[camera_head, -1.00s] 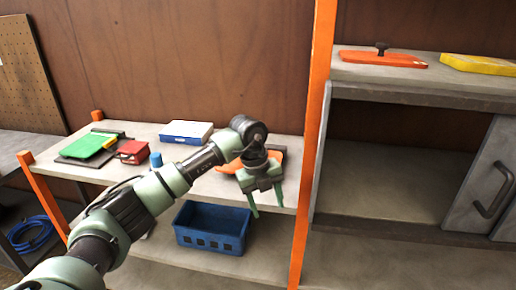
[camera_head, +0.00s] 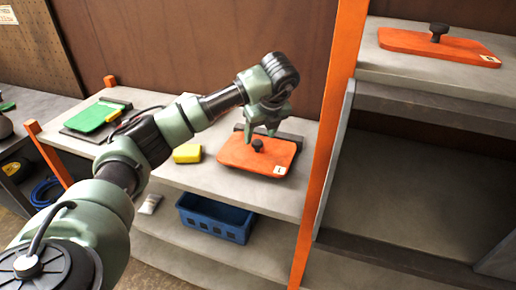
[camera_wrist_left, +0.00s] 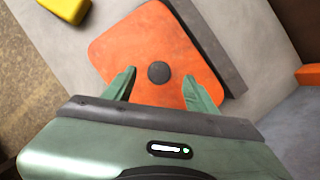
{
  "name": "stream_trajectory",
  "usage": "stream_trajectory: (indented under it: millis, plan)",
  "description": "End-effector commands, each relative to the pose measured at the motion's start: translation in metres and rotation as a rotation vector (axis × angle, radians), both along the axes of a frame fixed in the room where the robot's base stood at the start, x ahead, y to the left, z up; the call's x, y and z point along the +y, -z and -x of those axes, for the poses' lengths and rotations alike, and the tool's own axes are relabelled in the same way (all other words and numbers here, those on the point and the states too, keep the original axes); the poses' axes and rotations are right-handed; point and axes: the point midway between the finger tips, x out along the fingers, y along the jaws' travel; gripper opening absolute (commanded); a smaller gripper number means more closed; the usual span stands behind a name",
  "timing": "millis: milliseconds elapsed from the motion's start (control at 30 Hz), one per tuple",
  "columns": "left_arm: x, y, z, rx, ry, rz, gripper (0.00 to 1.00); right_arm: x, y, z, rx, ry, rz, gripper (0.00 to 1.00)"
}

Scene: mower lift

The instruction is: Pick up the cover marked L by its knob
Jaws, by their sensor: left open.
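An orange cover (camera_head: 240,152) with a dark round knob (camera_head: 258,146) lies on the left shelf. A small white label (camera_head: 279,170) at its near right corner looks like an L. My left gripper (camera_head: 261,131) is open above it, fingers pointing down. In the left wrist view the cover (camera_wrist_left: 150,38) lies under the fingers, and the knob (camera_wrist_left: 158,72) shows between and slightly beyond the two fingertips (camera_wrist_left: 160,82), not gripped. A second orange cover (camera_head: 410,42) with a knob (camera_head: 438,31) and unreadable label lies on the upper right shelf. My right gripper is out of view.
An orange post (camera_head: 334,130) stands close to the right of the near cover. A dark bar (camera_wrist_left: 208,45) runs along the cover's far side. A yellow block (camera_head: 187,153) and green piece (camera_head: 95,117) lie to the left. A blue crate (camera_head: 215,217) sits below.

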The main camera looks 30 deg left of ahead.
Motion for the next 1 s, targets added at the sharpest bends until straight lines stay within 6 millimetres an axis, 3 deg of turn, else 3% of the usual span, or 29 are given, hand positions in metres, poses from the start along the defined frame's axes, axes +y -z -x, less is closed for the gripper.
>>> stream_trajectory:
  millis: [33,200,467,667,700,1000]
  plan:
    - [0.003,0.005,0.002,0.005,-0.001,-0.001,0.57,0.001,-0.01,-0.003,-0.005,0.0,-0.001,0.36]
    - [0.009,0.024,-0.003,0.001,-0.001,0.001,0.57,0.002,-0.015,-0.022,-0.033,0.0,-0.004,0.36]
    - [0.01,0.029,-0.003,-0.001,-0.001,0.001,0.57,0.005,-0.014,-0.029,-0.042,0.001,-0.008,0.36]
    - [0.01,0.028,-0.003,-0.001,-0.001,0.001,0.04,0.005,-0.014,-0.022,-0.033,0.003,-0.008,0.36]
    - [0.01,0.028,-0.003,-0.001,-0.001,0.001,0.0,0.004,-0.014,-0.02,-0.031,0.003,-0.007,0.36]
    - [0.01,0.028,-0.004,-0.001,-0.001,0.001,0.0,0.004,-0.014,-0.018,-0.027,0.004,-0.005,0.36]
